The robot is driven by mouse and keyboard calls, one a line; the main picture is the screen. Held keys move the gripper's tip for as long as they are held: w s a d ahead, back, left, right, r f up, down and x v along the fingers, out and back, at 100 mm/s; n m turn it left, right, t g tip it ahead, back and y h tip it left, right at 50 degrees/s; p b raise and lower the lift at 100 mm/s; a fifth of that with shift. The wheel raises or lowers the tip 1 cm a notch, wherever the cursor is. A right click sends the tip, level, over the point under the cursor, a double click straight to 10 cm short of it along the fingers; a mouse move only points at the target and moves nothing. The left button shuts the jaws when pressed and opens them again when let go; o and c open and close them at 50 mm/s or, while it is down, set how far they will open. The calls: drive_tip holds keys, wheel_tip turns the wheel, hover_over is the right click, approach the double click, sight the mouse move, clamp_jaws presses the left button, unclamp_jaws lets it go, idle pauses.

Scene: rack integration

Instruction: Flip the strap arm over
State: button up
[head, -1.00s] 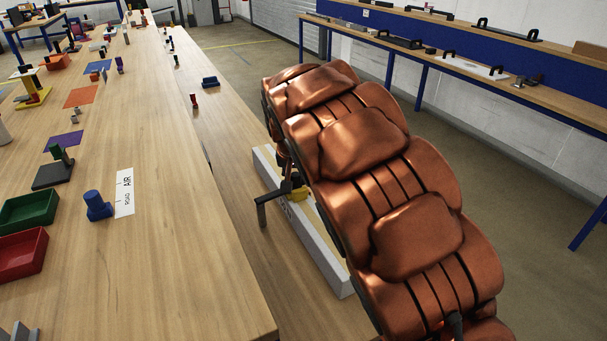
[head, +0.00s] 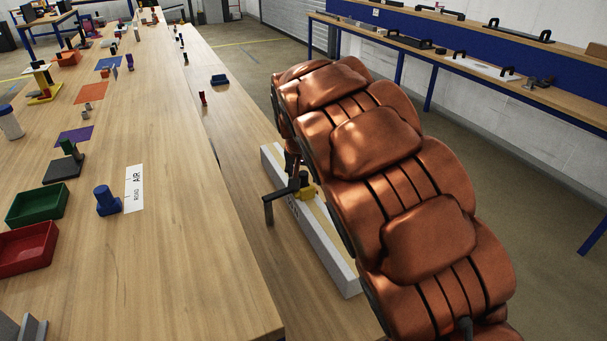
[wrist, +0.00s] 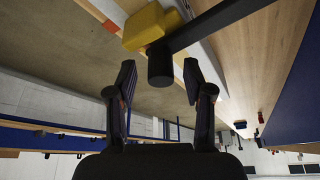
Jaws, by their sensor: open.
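The strap arm (head: 284,192) is a dark bar with a bent-down end, beside a yellow block (head: 309,191) on a long pale beam. In the wrist view the strap arm (wrist: 215,28) runs in from the upper right and ends in a dark round knob (wrist: 160,68). The yellow block (wrist: 148,27) is just beyond it. My gripper (wrist: 159,75) is open, with one finger on each side of the knob in the picture. I cannot tell whether the knob is at fingertip depth or beyond; no contact shows. In the head view my copper arm hides most of my gripper.
The pale beam (head: 335,262) lies on a lower wooden ledge beside the table (head: 185,250). A blue peg (head: 107,201), a green tray (head: 37,204) and a red tray (head: 27,247) stand on the table. A blue-legged bench (head: 470,70) stands at the back right.

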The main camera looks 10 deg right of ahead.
drive_tip(key=v, duration=1.1)
drive_tip(key=shift+r, duration=0.25)
drive_tip(key=shift+s, duration=0.15)
